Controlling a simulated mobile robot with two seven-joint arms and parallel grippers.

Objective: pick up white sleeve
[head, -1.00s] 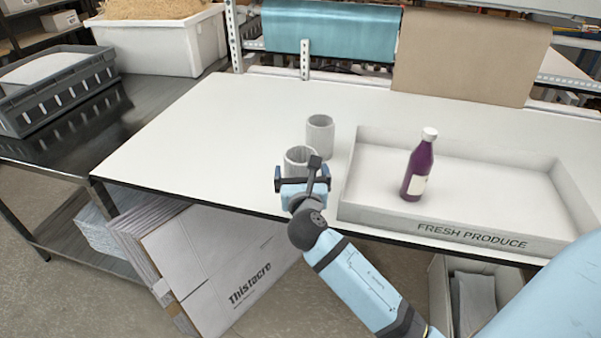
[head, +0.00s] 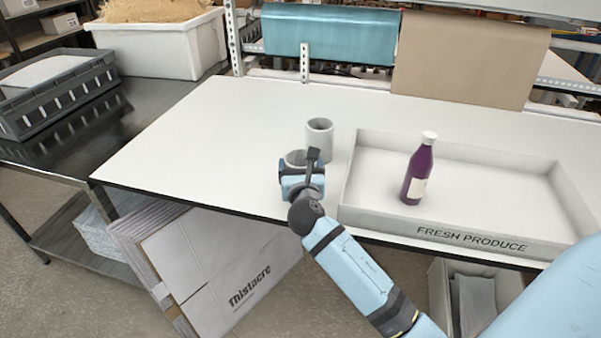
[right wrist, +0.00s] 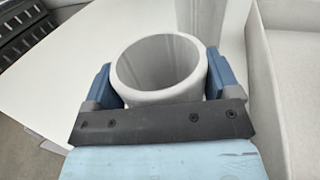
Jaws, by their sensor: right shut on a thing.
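Two white, open-topped sleeves stand on the white table. The near sleeve (head: 295,157) is mostly hidden behind my right gripper (head: 303,178) in the head view. In the right wrist view this sleeve (right wrist: 158,68) is upright between the two blue fingers of my right gripper (right wrist: 158,88), which is shut on its sides. I cannot tell whether it is clear of the table. The far sleeve (head: 319,140) stands upright just behind and to the right, and part of it shows in the right wrist view (right wrist: 200,20). My left gripper is not in view.
A white tray (head: 470,238) marked FRESH PRODUCE lies close to the right, with a purple bottle (head: 418,172) standing in it. The table (head: 200,135) is bare on the left. A grey crate (head: 60,90) and a white bin (head: 160,45) are at the far left.

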